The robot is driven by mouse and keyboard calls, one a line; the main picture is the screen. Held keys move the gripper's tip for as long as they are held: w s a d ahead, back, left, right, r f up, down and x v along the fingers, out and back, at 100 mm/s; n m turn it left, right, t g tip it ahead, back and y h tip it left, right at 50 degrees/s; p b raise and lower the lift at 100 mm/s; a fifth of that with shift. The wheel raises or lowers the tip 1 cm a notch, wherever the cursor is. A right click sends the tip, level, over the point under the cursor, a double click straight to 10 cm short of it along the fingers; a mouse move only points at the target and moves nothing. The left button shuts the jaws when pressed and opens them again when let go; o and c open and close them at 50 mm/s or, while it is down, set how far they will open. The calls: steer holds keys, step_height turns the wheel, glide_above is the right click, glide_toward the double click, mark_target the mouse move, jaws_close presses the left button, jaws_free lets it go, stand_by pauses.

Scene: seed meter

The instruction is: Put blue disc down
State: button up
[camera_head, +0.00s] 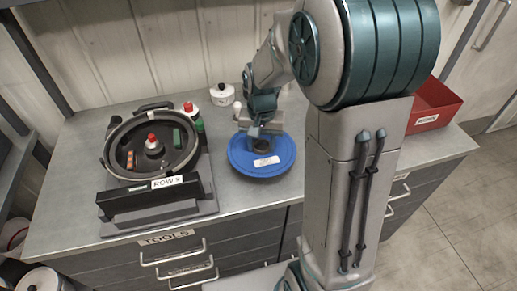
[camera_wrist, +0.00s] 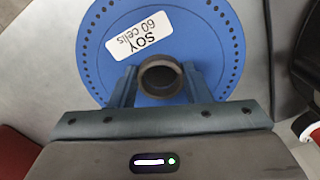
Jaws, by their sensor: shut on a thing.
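The blue disc (camera_head: 275,166) is in the head view near the middle of the bench, with a white label. In the wrist view the disc (camera_wrist: 205,50) fills the upper part, with a ring of small holes and the label "SOY 60 cells". My gripper (camera_head: 262,140) is above the disc. In the wrist view its two fingers (camera_wrist: 158,85) are shut on the disc's dark round hub (camera_wrist: 160,78). The disc looks flat, at or very near the grey bench top; I cannot tell whether it touches.
A round black seed meter housing (camera_head: 112,160) with a "ROW 9" plate stands left on the grey bench (camera_head: 240,198). A red bin (camera_head: 435,105) is at the right, behind my arm.

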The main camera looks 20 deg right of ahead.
mark_target(260, 153)
steer(key=shift+w+a+f, duration=0.2)
steer(key=shift+w+f, duration=0.15)
steer(key=shift+f+p, duration=0.3)
steer(key=shift+f, duration=1.6)
steer(key=shift+f, duration=0.2)
steer(key=o, duration=1)
